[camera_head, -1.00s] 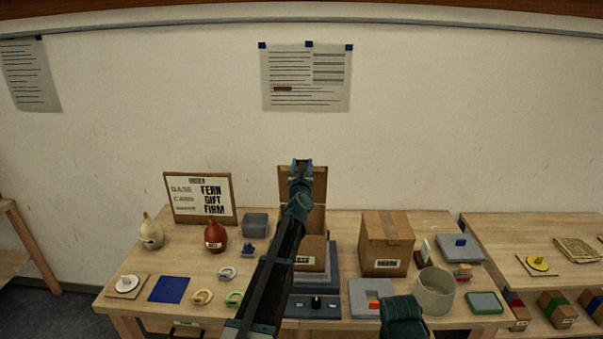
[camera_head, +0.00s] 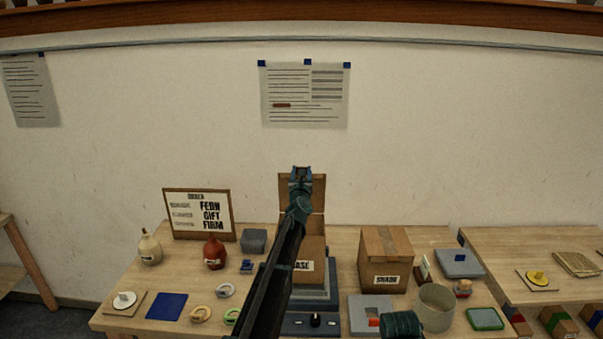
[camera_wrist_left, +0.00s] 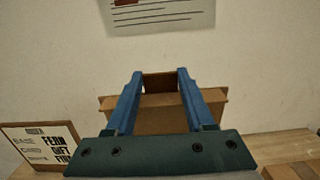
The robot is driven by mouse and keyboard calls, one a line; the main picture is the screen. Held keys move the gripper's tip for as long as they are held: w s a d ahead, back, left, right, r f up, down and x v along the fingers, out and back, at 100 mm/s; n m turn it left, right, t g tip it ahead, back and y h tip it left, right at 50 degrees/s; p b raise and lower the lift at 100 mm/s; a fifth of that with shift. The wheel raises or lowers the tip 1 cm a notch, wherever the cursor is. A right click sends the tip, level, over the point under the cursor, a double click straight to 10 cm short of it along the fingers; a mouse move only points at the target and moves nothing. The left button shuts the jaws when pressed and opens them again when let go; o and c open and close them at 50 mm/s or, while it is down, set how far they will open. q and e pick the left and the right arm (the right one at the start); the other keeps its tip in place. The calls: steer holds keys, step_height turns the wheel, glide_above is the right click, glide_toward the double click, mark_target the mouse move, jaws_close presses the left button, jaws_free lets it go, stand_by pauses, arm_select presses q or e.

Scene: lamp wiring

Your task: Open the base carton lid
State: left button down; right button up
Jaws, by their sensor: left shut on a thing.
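The base carton (camera_head: 313,250) is a brown box with a partly covered white label reading "ASE". It is on a grey stand at the middle of the table. Its lid (camera_head: 318,190) stands raised at the back of the box. My left gripper (camera_head: 301,170) is at the lid's upper part, with my arm crossing in front of the carton. In the left wrist view, the blue fingers (camera_wrist_left: 160,84) are on either side of a brown part of the lid (camera_wrist_left: 159,122), shut on it. The carton's inside is hidden. My right gripper's fingers do not show.
A closed carton labelled "SHADE" (camera_head: 386,262) stands to the right. An order sign (camera_head: 198,214), a red vase (camera_head: 214,253) and a cream vase (camera_head: 150,248) stand left.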

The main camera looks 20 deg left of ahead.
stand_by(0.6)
arm_select(q)
steer(key=shift+c, duration=1.2)
jaws_free()
steer(key=shift+s, duration=0.1)
steer(key=b+v, duration=0.1)
steer(key=v, duration=1.2)
steer(key=shift+s+b, duration=0.3)
steer(key=shift+d, duration=0.1)
